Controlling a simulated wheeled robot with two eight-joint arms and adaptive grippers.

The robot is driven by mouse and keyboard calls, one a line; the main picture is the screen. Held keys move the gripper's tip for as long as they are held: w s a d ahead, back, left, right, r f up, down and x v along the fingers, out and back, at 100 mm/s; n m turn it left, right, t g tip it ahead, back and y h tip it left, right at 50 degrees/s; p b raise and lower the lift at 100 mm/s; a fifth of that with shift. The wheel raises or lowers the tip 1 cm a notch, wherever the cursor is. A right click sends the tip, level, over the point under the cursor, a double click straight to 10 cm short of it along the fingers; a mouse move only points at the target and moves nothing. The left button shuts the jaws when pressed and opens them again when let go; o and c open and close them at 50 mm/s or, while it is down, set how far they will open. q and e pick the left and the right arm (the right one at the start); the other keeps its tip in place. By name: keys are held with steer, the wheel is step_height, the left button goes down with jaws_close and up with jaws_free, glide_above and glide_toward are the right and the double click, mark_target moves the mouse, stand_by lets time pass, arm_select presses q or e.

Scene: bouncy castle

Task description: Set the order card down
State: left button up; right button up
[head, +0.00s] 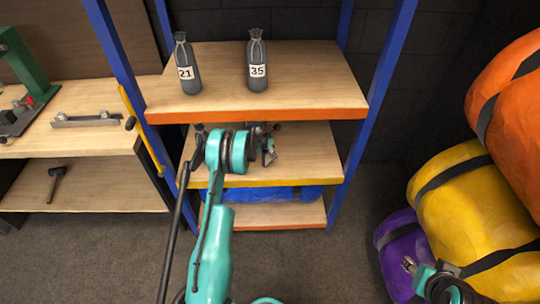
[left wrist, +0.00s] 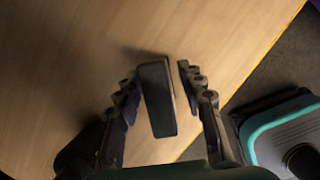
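A dark, flat slab, which I take to be the order card (left wrist: 157,98), is between the fingers of my left gripper (left wrist: 157,75) in the left wrist view. A narrow gap shows on each side of it, so the fingers look open around it. It is over or on a wooden shelf surface and casts a shadow there; contact is unclear. In the head view my left gripper (head: 268,148) is over the middle shelf (head: 312,150), and the card is not clearly visible. My right gripper (head: 425,272) is at the lower right, in front of the bags; its opening is unclear.
Two grey bags, tagged 21 (head: 187,65) and 35 (head: 257,62), stand on the top shelf (head: 220,92). Blue posts flank the rack. A workbench (head: 85,118) with a hammer (head: 56,180) below is at left. Purple, yellow (head: 470,205) and orange bundles fill the right.

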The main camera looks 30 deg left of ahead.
arm_select(q)
steer(key=s+a+p, duration=0.1)
steer(key=s, duration=0.2)
steer(key=s+p, duration=0.1)
steer(key=s, duration=0.3)
steer(key=s+a+r+p, duration=0.1)
steer(key=s, duration=0.3)
steer(key=shift+s+a+p, duration=0.2)
steer(key=shift+a+p, duration=0.1)
steer(key=shift+s+r, duration=0.1)
steer(key=shift+s, duration=0.1)
steer(key=s+d+r+m, duration=0.2)
steer(key=d+r+m, duration=0.3)
steer(key=r, duration=0.4)
steer(key=s+d+r+m+t, duration=0.1)
steer(key=d+r+m, duration=0.4)
steer(key=r, duration=0.3)
steer(key=s+d+r+m, duration=0.2)
steer(key=d+r+m, duration=0.3)
steer(key=r, duration=0.4)
steer(key=s+d+r+m+t, duration=0.1)
steer(key=s+d+r+m, duration=0.2)
steer(key=s+d+m, duration=0.3)
steer(key=s+d+r+m+t, duration=0.1)
steer(key=s+d+r+m, duration=0.2)
steer(key=s+m, duration=0.9)
steer(key=shift+s+d+r+t+y, duration=0.35)
steer(key=shift+s+d, duration=0.6)
steer(key=shift+d, duration=0.75)
steer(key=shift+f, duration=0.15)
